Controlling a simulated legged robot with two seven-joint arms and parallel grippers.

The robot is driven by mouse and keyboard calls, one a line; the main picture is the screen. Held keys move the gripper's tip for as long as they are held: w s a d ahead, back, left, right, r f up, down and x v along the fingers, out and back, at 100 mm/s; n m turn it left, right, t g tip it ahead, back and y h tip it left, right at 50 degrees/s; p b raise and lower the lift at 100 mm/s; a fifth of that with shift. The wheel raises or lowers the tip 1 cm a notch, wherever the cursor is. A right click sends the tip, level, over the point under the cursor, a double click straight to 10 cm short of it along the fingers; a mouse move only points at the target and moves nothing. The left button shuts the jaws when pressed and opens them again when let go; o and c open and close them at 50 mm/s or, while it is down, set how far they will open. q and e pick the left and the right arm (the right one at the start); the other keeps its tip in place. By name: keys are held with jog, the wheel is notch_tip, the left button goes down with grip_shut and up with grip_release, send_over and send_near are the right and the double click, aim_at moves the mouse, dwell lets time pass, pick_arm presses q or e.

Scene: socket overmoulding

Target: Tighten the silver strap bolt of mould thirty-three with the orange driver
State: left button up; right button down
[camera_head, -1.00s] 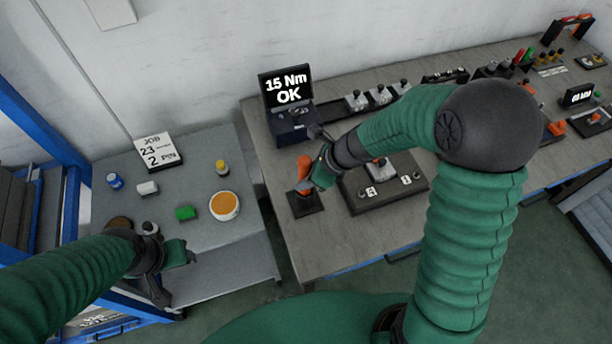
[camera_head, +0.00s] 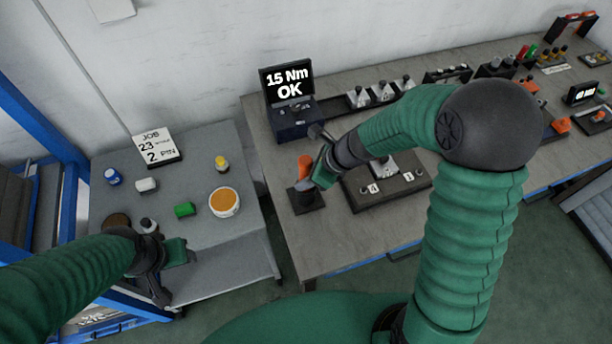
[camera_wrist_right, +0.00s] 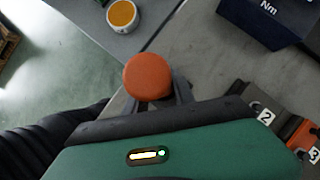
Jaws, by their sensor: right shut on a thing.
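The orange driver (camera_head: 305,164) stands upright at its black stand (camera_head: 308,203) on the left part of the bench. My right gripper (camera_head: 308,183) is shut on it from the right. In the right wrist view the driver's round orange top (camera_wrist_right: 148,76) shows between the fingers. A light grey mould (camera_head: 383,167) sits on a dark fixture (camera_head: 392,200) right of the driver, partly behind my right arm. Its number and any silver strap bolt cannot be made out. My left gripper (camera_head: 175,258) is over the grey side table, its jaw opening unclear.
A screen (camera_head: 287,85) reads "15 Nm OK" behind the driver. Several similar moulds (camera_head: 381,92) stand along the back of the bench. The side table holds a job card (camera_head: 158,148), an orange-filled tub (camera_head: 224,203) and small containers. The bench's front left is clear.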

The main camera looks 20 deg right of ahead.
jog(key=c, duration=1)
grip_release()
jog(key=shift+o, duration=0.2)
jog(key=p+v, duration=0.3)
jog(key=v, duration=1.3)
jog(key=shift+d+r+p, duration=0.25)
jog(key=shift+p, duration=0.1)
